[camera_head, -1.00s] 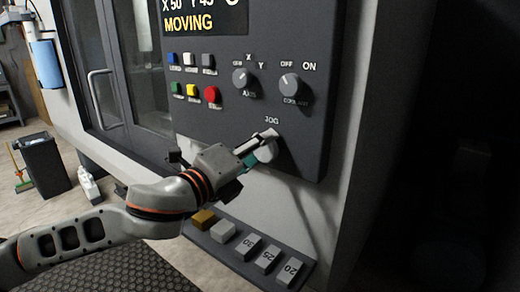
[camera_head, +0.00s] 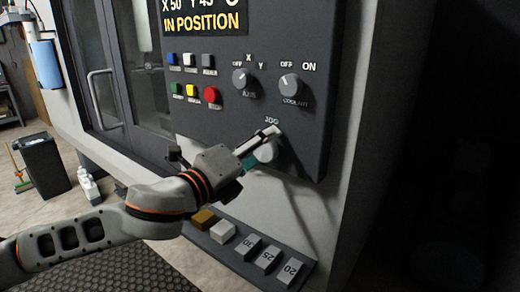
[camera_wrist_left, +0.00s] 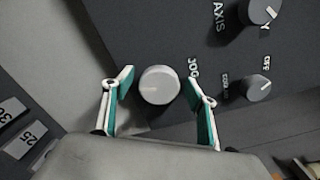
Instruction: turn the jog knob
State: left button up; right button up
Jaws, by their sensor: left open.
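The jog knob (camera_head: 267,151) is a round pale grey knob under the JOG label, low on the dark control panel (camera_head: 310,135). In the left wrist view the jog knob (camera_wrist_left: 159,85) lies between the two finger tips. My left gripper (camera_head: 259,147) is at the knob; in the left wrist view (camera_wrist_left: 160,100) its teal-padded fingers stand apart, with a gap on each side of the knob. The display (camera_head: 205,17) reads "IN POSITION" and "X 50 Y 45". My right gripper is not in view.
Above the jog knob are the axis knob (camera_head: 241,79), the coolant knob (camera_head: 290,86) and several coloured buttons, including a red one (camera_head: 212,95). Below is a ledge with several blocks, some marked 30 (camera_head: 245,248), 25 (camera_head: 268,260) and 20 (camera_head: 289,272). A dark bin (camera_head: 44,165) stands at left.

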pick_arm(q)
jog(key=shift+s, duration=0.1)
jog(key=v, duration=0.7)
jog(key=shift+s+a+f, duration=0.1)
jog(key=shift+f, duration=0.05)
